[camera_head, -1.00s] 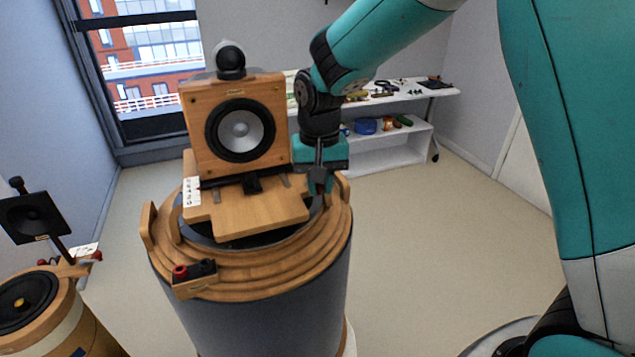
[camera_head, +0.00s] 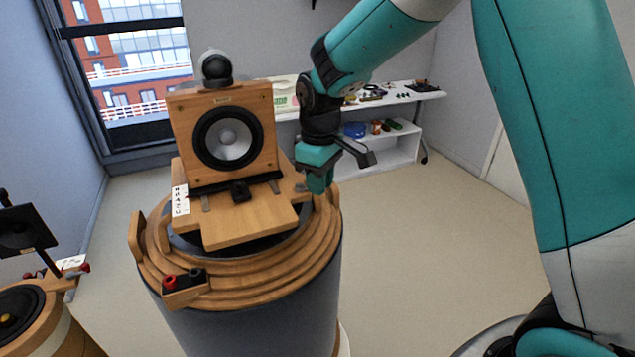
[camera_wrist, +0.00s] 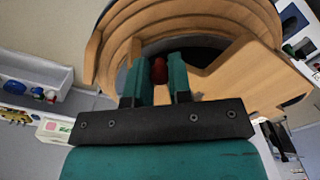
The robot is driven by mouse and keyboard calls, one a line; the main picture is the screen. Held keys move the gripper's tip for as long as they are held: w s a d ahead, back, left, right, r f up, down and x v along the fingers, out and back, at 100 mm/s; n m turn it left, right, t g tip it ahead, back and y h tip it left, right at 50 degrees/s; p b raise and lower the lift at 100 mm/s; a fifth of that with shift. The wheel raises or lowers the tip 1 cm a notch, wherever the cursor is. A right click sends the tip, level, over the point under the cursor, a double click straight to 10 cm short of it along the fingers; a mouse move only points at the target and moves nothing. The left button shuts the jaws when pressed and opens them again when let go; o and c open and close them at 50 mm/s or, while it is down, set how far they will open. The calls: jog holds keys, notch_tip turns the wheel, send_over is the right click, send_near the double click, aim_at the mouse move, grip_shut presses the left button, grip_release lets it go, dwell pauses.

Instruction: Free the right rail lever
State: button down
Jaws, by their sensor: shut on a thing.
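A wooden speaker box (camera_head: 228,135) with a grey cone stands on a wooden sled plate (camera_head: 250,222) atop the round, ringed column (camera_head: 240,283). Two small grey metal pieces (camera_head: 274,187) show at the front foot of the box. My gripper (camera_head: 317,186) is low at the right side of the column top, beside the plate. In the wrist view its two teal fingers (camera_wrist: 160,82) are closed on a small red piece (camera_wrist: 159,70), seemingly the right rail lever's end. The rest of that lever is hidden.
Red and black terminals (camera_head: 184,281) sit on the column's front edge. A second speaker unit (camera_head: 25,305) stands at the lower left. A white shelf (camera_head: 385,150) with small items is behind. The floor right of the column is open.

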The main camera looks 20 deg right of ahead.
jog(key=shift+w+d+r+n, duration=0.15)
jog(key=shift+w+n, duration=0.2)
jog(key=shift+n, duration=0.35)
jog(key=shift+w+d+n, duration=0.15)
jog(key=shift+w+n, duration=0.15)
jog(key=shift+n, duration=0.4)
jog(key=c, duration=1)
grip_release()
jog(key=shift+c, duration=0.2)
notch_tip(320, 180, up, 17)
jog(key=b, duration=0.3)
jog(key=shift+r, duration=0.1)
